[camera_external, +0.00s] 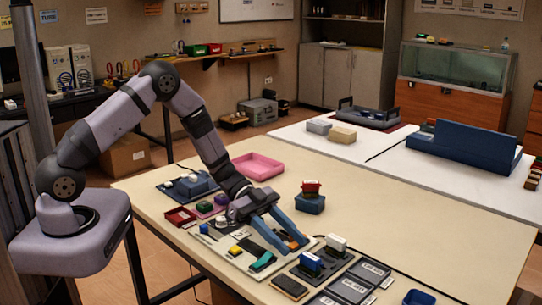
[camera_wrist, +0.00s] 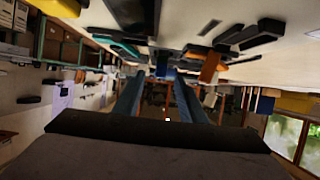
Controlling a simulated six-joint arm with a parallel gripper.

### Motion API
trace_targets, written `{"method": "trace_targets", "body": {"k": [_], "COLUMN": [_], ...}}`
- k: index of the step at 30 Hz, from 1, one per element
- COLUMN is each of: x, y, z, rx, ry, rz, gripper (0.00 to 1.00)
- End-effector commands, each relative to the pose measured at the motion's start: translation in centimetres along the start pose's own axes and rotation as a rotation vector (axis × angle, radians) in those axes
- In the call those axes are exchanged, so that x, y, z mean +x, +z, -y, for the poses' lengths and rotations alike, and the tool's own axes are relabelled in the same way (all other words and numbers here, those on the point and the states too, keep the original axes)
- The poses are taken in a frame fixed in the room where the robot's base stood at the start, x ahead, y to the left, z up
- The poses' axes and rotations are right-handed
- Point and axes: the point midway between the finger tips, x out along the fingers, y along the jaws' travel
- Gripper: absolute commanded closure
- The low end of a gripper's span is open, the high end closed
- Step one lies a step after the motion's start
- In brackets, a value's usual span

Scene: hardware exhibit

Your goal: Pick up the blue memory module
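My gripper (camera_external: 292,244) reaches low over a light board (camera_external: 240,262) of small coloured parts on the table. Its two long blue fingers are apart, and in the wrist view (camera_wrist: 160,82) I see no part held between them. I cannot tell for certain which part is the blue memory module. A small blue piece (camera_external: 204,228) lies at the board's left end, left of my gripper. A blue block with a white top (camera_external: 310,262) stands right of the fingertips. An orange part (camera_external: 291,246) is close by the fingertips; it seems to show in the wrist view (camera_wrist: 210,66).
A pink tray (camera_external: 258,166) lies behind my gripper. A blue bin with a red part (camera_external: 310,203) stands behind the fingertips. A black phone-like slab (camera_external: 289,287) and grey labelled panels (camera_external: 349,288) lie at the front. The table's right side is largely clear.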

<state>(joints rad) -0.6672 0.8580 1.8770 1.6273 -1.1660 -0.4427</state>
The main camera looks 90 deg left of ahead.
Motion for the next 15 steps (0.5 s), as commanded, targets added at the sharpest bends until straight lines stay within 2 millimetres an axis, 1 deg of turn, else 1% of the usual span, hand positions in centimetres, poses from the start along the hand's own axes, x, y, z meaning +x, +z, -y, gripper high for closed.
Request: {"method": "trace_targets", "body": {"k": [4,11,15], "x": [0.3,2.0,2.2], "y": [0.0,-0.1,0.0], "z": [0.0,0.0,0.0], "rx": [0.002,0.002,0.001], "ry": [0.001,0.001,-0.001], "rz": [0.0,0.001,0.0], "gripper": [0.62,0.62,0.62]}}
